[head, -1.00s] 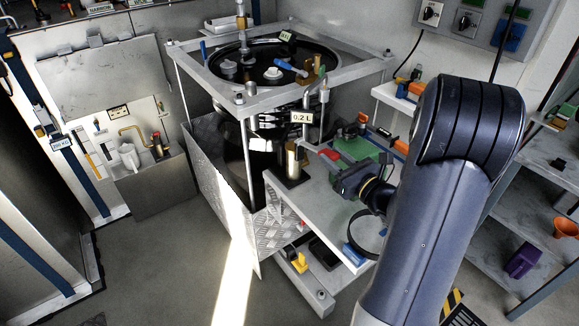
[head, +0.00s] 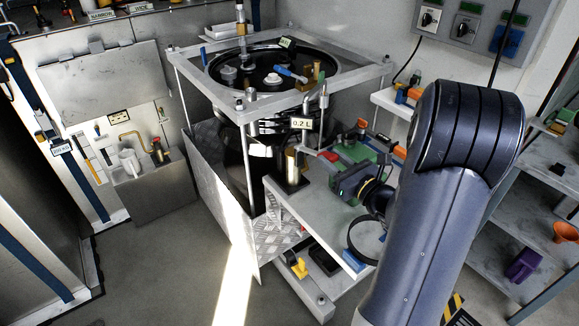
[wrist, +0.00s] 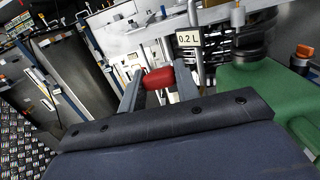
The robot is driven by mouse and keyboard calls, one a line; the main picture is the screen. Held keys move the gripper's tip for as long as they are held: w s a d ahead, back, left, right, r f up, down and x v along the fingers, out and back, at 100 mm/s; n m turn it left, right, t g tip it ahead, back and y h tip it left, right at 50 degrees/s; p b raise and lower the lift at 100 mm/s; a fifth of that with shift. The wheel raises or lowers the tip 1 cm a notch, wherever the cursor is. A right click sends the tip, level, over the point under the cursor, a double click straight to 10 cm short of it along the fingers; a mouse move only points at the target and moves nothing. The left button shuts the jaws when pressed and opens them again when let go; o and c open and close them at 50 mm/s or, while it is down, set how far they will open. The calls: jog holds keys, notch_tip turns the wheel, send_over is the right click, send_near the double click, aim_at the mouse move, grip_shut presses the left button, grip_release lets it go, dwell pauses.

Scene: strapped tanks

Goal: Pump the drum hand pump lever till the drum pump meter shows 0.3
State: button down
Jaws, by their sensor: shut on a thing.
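The lever's rod is mostly hidden in both views.
The black drum (head: 252,74) stands inside a grey metal frame (head: 270,99). A green object (head: 358,151) lies behind my gripper on the bench (head: 318,224). A control panel (head: 484,28) hangs at the upper right. The floor at front left is clear.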

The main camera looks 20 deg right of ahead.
jog(key=shift+w+a+r, duration=0.1)
jog(key=shift+w+r, duration=0.2)
jog(key=shift+r, duration=0.55)
jog(key=shift+p, duration=0.3)
jog(key=shift+w+r, duration=0.1)
jog(key=shift+r, duration=0.1)
jog(key=c, duration=1)
grip_release()
jog(key=shift+o, duration=0.2)
jog(key=v, duration=0.7)
jog(key=b+v, duration=0.1)
jog(key=v, duration=0.9)
jog(key=shift+s, duration=0.45)
